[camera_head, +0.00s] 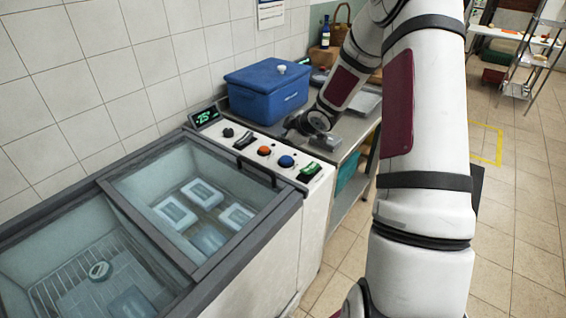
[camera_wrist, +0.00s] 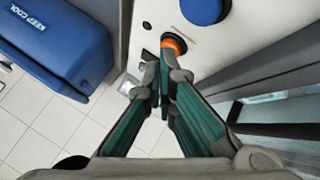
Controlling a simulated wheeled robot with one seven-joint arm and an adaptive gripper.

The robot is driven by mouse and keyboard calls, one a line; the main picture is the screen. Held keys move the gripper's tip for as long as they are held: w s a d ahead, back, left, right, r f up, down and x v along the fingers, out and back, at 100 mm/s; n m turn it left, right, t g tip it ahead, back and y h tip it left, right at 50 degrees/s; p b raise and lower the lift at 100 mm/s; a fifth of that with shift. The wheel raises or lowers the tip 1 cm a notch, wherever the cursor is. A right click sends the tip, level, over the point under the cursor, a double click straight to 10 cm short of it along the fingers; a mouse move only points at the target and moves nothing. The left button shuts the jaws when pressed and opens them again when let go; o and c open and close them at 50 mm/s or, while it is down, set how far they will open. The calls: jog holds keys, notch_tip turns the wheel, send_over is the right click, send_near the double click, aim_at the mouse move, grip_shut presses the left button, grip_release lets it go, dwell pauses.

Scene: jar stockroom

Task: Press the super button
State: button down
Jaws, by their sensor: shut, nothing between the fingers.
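The freezer's white control panel (camera_head: 240,140) carries an orange round button (camera_head: 264,151), a blue round button (camera_head: 286,161), a black knob (camera_head: 228,132) and a green switch (camera_head: 308,172). No label naming the super button is readable. My gripper (camera_head: 290,127) is shut and empty, beyond the panel on the blue box side. In the wrist view the shut fingertips (camera_wrist: 164,68) overlap the edge of the orange button (camera_wrist: 174,43), and the blue button (camera_wrist: 202,8) is above right. I cannot tell whether the fingertips touch anything.
A blue cool box (camera_head: 266,90) stands on the counter behind the panel; it also shows in the wrist view (camera_wrist: 62,40). A green-lit display (camera_head: 204,116) sits at the panel's far end. The glass-lidded freezer (camera_head: 150,215) lies to the left.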

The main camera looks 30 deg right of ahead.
aim_at(284, 160)
jog(key=shift+f+b, duration=1.65)
jog(key=shift+f, duration=0.5)
jog(key=shift+f, duration=0.1)
jog(key=shift+f, duration=0.35)
jog(key=shift+f+b, duration=0.55)
dwell(0.4)
jog(key=shift+r, duration=0.15)
jog(key=shift+r+p, duration=0.85)
jog(key=shift+p, duration=0.15)
notch_tip(284, 160, up, 5)
jog(key=p, duration=0.5)
